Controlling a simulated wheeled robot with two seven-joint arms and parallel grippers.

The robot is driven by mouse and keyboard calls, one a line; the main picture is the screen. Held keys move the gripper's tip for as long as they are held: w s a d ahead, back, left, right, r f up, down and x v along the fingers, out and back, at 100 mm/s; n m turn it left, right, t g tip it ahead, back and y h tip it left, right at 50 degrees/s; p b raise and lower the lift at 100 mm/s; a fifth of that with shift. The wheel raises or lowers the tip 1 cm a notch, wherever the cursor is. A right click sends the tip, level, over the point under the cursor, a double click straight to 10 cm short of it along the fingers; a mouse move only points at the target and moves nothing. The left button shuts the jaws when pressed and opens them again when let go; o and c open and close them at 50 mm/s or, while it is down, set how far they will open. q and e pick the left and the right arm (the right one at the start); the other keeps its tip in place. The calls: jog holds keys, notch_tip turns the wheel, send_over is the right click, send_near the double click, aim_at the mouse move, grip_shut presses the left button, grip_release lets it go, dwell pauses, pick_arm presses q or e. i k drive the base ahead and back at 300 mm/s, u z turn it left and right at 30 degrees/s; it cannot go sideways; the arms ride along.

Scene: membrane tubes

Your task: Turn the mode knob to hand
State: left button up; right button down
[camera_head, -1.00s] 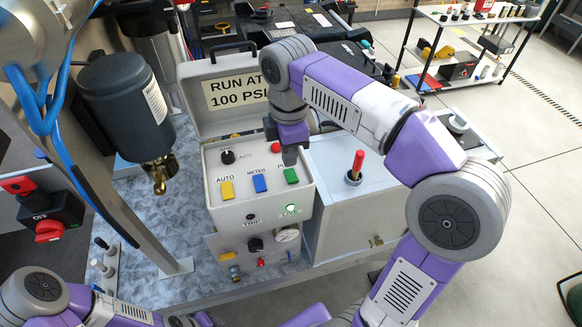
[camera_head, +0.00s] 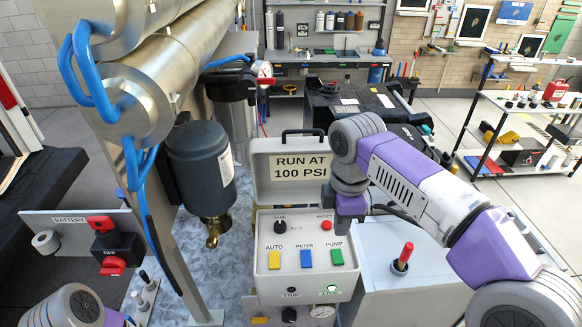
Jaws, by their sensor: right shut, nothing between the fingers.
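The mode knob (camera_head: 280,227) is a small black knob at the upper left of the grey control box's sloped panel (camera_head: 262,244). Small lettering, HAND above and AUTO to its right, is by it. Its exact pointing is too small to tell. My right gripper (camera_head: 346,228) is shut and empty at the panel's upper right, right of the red reset button (camera_head: 326,225) and apart from the knob. It is partly hidden by its own wrist. Of my left arm only a link shows at the lower left; its gripper is out of view.
Yellow (camera_head: 274,260), blue (camera_head: 306,259) and green (camera_head: 337,258) switches sit below the knob. A green lamp (camera_head: 332,290) is lit. The open lid (camera_head: 264,190) stands behind. A dark filter housing (camera_head: 200,168) hangs left; a red-handled lever (camera_head: 403,256) stands right.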

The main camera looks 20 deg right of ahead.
aim_at(280, 227)
jog(key=k, duration=1)
